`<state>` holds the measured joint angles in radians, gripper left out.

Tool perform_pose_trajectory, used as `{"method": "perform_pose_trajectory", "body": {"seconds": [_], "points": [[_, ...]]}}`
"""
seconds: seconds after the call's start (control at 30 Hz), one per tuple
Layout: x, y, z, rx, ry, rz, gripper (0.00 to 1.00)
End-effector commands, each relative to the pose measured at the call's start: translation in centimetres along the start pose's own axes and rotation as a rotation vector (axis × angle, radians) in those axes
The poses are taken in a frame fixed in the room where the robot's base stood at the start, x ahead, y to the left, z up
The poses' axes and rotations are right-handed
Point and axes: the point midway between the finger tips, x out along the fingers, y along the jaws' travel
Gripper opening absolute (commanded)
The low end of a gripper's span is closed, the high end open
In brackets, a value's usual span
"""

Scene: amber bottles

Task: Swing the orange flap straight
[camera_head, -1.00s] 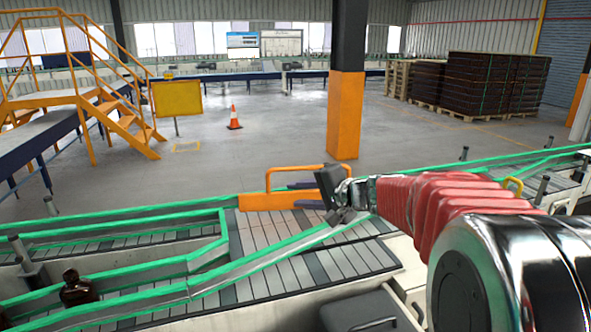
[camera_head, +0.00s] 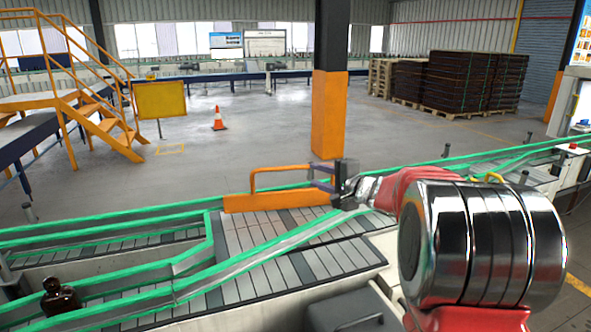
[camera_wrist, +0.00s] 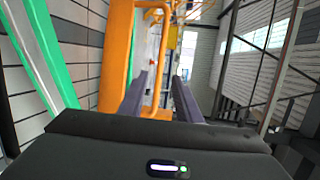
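The orange flap (camera_head: 270,202) is a long low plate with a raised orange bar handle. It lies across the conveyor between the green rails in the head view. My gripper (camera_head: 320,178) is at the flap's right end, close to the handle. In the wrist view, the flap plate (camera_wrist: 116,60) stands at the left and the handle bar (camera_wrist: 161,65) shows between the two purple-grey fingers of my gripper (camera_wrist: 158,92). The fingers are apart. I cannot tell whether either finger touches the bar.
A dark amber bottle (camera_head: 62,299) stands on the conveyor at the lower left. Green guide rails (camera_head: 115,218) border the slatted lanes. An orange-based pillar (camera_head: 329,115) stands behind the flap. Bare grey floor (camera_head: 240,150) lies beyond the conveyor.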

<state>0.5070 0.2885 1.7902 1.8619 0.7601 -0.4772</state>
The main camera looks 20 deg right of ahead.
Motion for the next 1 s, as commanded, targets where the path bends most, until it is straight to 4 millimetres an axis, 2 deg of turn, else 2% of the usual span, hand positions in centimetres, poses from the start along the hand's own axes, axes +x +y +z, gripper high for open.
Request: {"method": "perform_pose_trajectory", "body": {"seconds": [0.17, 0.8, 1.0], "points": [[1.7, 0.1, 0.1, 0.001, -0.002, 0.001, 0.31], [10.7, 0.1, 0.1, -0.001, -0.002, 0.001, 0.31], [12.7, 0.1, 0.0, 0.0, 0.0, 0.002, 0.31]]}}
